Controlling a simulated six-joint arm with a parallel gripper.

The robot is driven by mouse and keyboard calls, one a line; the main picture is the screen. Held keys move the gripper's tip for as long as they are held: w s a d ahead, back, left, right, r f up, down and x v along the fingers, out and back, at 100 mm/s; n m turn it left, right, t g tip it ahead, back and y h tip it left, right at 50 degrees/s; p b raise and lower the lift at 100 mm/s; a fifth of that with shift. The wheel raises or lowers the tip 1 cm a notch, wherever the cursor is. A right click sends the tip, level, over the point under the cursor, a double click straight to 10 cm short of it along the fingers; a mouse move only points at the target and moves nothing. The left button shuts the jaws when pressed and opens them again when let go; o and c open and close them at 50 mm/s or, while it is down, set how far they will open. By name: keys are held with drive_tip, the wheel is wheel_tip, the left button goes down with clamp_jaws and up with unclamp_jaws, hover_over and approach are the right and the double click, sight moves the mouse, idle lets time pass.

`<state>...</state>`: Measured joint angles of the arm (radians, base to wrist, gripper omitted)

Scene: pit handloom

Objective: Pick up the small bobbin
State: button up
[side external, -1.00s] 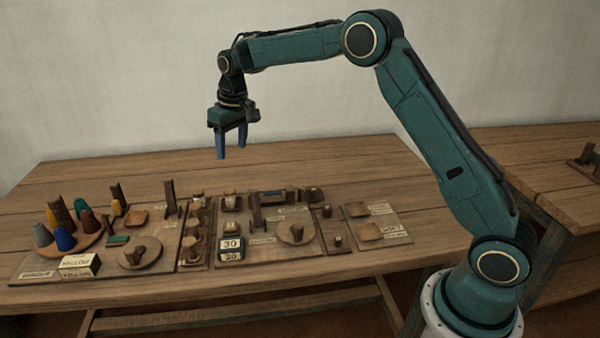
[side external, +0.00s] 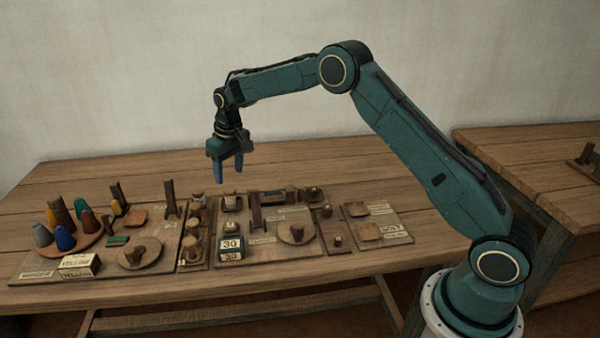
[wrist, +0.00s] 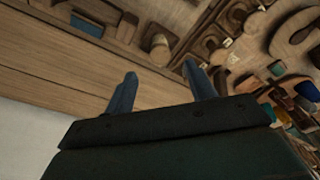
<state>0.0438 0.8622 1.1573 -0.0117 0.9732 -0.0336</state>
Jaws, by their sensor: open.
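My gripper (side external: 228,176) is open and empty, with its blue fingers pointing down above the back part of the boards. In the wrist view its two fingers (wrist: 160,78) are apart with nothing between them. Several small spool-like wooden pieces stand on the boards, and I cannot tell for sure which is the small bobbin. One small piece (side external: 337,240) stands on the narrow board at the right. Another (side external: 231,203) stands on the middle board, near and below the gripper. No piece touches the fingers.
A round tray (side external: 90,238) at the left holds several coloured cones. A block marked 30 (side external: 230,246) stands at the front of the middle board. Upright wooden posts (side external: 170,197) (side external: 256,211) rise near the gripper. The table behind the boards is clear.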

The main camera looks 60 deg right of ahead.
sight(230, 190)
drive_tip(key=shift+w+f, duration=0.2)
drive_tip(key=shift+f, duration=1.35)
drive_tip(key=shift+f, duration=0.1)
drive_tip(key=shift+w+f, duration=0.2)
drive_tip(key=shift+f, duration=1.05)
drive_tip(key=shift+w+f, duration=0.15)
drive_tip(key=shift+f, duration=1.05)
drive_tip(key=shift+c, duration=0.4)
drive_tip(key=c, duration=1)
